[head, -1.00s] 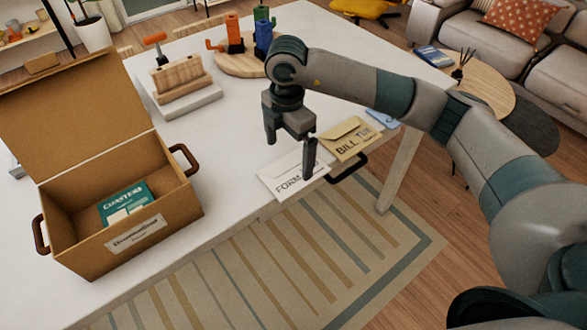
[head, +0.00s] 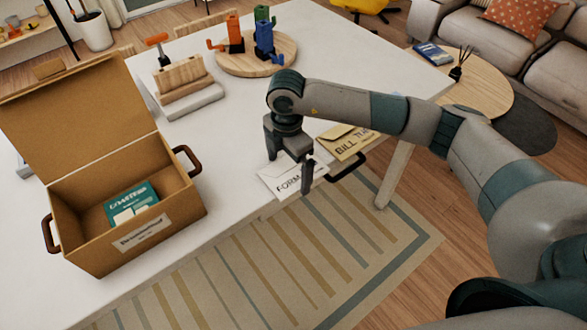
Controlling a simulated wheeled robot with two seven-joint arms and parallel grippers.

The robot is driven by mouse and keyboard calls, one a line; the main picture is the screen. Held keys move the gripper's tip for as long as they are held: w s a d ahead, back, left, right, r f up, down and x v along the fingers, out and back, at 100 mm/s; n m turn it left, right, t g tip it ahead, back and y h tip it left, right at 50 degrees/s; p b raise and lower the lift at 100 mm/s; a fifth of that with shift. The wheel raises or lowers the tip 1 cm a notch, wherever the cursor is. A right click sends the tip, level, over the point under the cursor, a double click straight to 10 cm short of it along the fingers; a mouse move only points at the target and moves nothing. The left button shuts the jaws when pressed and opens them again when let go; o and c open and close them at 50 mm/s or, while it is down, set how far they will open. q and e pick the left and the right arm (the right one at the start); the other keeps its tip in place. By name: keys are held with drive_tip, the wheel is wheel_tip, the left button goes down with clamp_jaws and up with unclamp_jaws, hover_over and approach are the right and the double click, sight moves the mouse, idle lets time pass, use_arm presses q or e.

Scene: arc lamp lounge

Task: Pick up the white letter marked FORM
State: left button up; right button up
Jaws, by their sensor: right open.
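The white letter marked FORM (head: 284,186) lies flat at the front edge of the white table, partly hidden by my right gripper. My right gripper (head: 289,175) points down over this letter with its fingers apart and nothing seen between them. One finger is in front of the letter's right end, near the table edge; the other is toward its back left. I cannot tell whether the fingers touch the letter. My left gripper is not in view.
A tan envelope marked BILL (head: 340,146) lies just right of the letter. An open brown box (head: 185,222) holding a teal coasters pack (head: 131,199) stands at left.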

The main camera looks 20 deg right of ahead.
sight(288, 174)
idle(0.3)
drive_tip(key=c, duration=0.9)
drive_tip(key=shift+c, duration=0.2)
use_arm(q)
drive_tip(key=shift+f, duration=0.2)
use_arm(e)
drive_tip(key=shift+r, duration=0.15)
drive_tip(key=shift+r+b, duration=0.55)
drive_tip(key=shift+r, duration=0.05)
wheel_tip(288, 174, up, 2)
drive_tip(key=shift+r+b, duration=0.25)
drive_tip(key=shift+b, duration=0.5)
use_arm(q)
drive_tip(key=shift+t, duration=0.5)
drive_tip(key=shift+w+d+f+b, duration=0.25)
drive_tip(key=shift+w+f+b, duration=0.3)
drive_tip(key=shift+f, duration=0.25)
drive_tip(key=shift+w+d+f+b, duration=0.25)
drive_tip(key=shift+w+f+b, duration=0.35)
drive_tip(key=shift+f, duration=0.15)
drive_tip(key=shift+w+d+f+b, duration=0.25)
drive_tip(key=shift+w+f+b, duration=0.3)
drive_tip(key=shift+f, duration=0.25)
use_arm(e)
drive_tip(key=s+d+r, duration=0.6)
drive_tip(key=s+r, duration=0.1)
drive_tip(key=s, duration=0.3)
